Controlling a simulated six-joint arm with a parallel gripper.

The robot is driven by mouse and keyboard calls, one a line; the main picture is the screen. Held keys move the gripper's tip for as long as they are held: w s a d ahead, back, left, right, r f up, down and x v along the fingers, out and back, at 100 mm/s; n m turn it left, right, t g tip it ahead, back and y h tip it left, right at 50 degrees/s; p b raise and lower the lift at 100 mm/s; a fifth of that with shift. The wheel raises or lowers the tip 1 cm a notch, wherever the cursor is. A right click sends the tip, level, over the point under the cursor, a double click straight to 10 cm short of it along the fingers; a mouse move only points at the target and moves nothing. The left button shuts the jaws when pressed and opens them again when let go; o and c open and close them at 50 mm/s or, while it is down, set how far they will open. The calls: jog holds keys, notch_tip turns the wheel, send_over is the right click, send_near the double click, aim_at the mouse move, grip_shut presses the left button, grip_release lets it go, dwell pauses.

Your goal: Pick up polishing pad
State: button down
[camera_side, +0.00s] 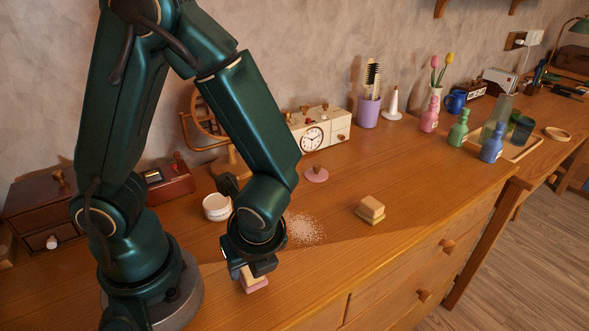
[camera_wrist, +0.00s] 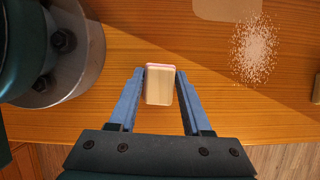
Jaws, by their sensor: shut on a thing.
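The polishing pad appears to be a small block with a cream top and a pink layer below (camera_side: 257,287). It also shows in the wrist view (camera_wrist: 160,88), with a thin pink edge. My gripper (camera_wrist: 160,76) is shut on it, one blue finger along each side. In the side view my gripper (camera_side: 252,273) points down at the front left of the wooden desk (camera_side: 330,255), and its jaws hide part of the pad. I cannot tell whether the pad touches the desk or hangs just above it.
White grains (camera_side: 304,229) lie scattered behind the pad. A yellow and tan block (camera_side: 370,210) lies to the right. A white jar (camera_side: 217,207) and a pink knobbed disc (camera_side: 316,174) stand behind. The desk's front edge is close; its middle right is clear.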

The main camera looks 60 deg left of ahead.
jog(key=shift+r, duration=0.7)
notch_tip(320, 180, up, 3)
jog(key=shift+w+f, duration=0.1)
jog(key=s+a+r, duration=0.3)
jog(key=a+r, duration=0.3)
jog(key=a, duration=0.5)
jog(key=shift+a+r, duration=0.15)
jog(key=shift+r, duration=0.25)
